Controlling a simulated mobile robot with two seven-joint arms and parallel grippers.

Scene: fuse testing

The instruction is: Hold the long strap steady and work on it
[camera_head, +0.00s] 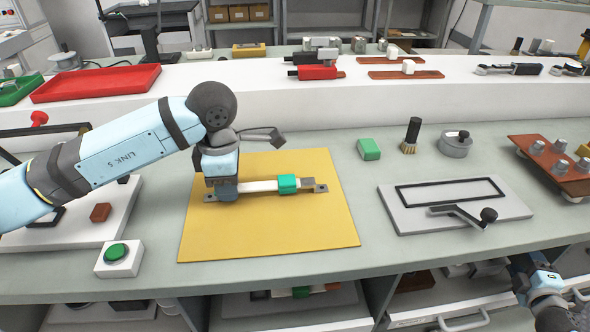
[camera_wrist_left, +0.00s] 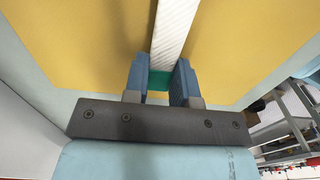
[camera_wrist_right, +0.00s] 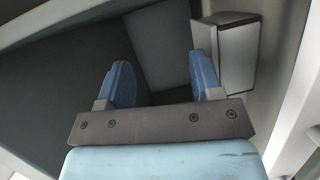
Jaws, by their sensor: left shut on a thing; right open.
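The long strap (camera_head: 260,186) lies flat on the yellow mat (camera_head: 300,235). It has a white body, a green band (camera_head: 288,184) toward its right side and grey metal tabs at both ends. My left gripper (camera_head: 222,190) comes down over its left part and hides some of it. In the left wrist view, my left gripper is shut on the strap (camera_wrist_left: 170,30) across a second green band (camera_wrist_left: 158,84). The white body runs away between the fingers. My right gripper (camera_wrist_right: 158,85) is open and empty, and its arm shows at the head view's lower right corner.
A green block (camera_head: 369,149), a brush (camera_head: 411,136) and a round metal pot (camera_head: 455,144) stand right of the mat. A grey plate with a black frame and lever (camera_head: 415,219) lies further right. A green button box (camera_head: 118,258) sits at the front left.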

